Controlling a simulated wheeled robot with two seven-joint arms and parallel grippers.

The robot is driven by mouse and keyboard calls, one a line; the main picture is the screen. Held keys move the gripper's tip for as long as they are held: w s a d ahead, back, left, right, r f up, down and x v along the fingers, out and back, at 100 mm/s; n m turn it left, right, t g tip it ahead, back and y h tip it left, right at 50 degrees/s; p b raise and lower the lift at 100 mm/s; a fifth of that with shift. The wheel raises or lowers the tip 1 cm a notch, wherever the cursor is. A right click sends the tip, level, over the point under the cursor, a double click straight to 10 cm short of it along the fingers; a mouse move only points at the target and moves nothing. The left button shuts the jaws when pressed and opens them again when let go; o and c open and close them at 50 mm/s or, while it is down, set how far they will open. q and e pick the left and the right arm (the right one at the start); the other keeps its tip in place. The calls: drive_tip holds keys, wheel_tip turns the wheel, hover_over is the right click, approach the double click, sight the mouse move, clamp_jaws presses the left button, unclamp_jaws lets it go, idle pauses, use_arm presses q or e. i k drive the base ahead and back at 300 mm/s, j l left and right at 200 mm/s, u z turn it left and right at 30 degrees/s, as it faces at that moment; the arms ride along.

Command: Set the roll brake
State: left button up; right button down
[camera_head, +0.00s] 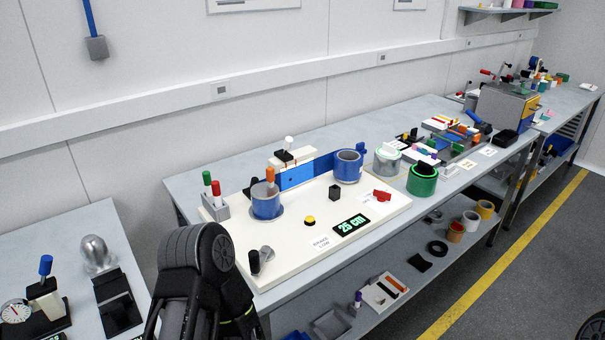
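A white board (385,217) on the bench carries the roll station. A blue roll (267,203) stands on its left with an orange-topped peg. A second blue roll (347,168) stands on its right, with a blue strip (297,174) between them. A lever with a black grip (254,262) and a silver knob (266,252) sit at the front left corner, by a small label reading BRAKE LOW (321,242). A green display (350,225) reads 25 cm. A dark arm of mine, seemingly the left, is close in front of this corner; its fingertips cannot be made out. My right gripper is out of view.
A yellow button (309,220), a black block (334,192) and a red piece (382,195) are on the board. A grey holder (215,206) with red and green pens stands at its left edge. A green roll (422,180) stands to the right. A gap separates the left table (60,240).

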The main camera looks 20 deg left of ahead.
sight(382, 195)
drive_tip(key=i+l+z, duration=0.1)
drive_tip(key=i+z, duration=0.4)
drive_tip(key=i+j+z, duration=0.15)
drive_tip(key=i+z, duration=0.35)
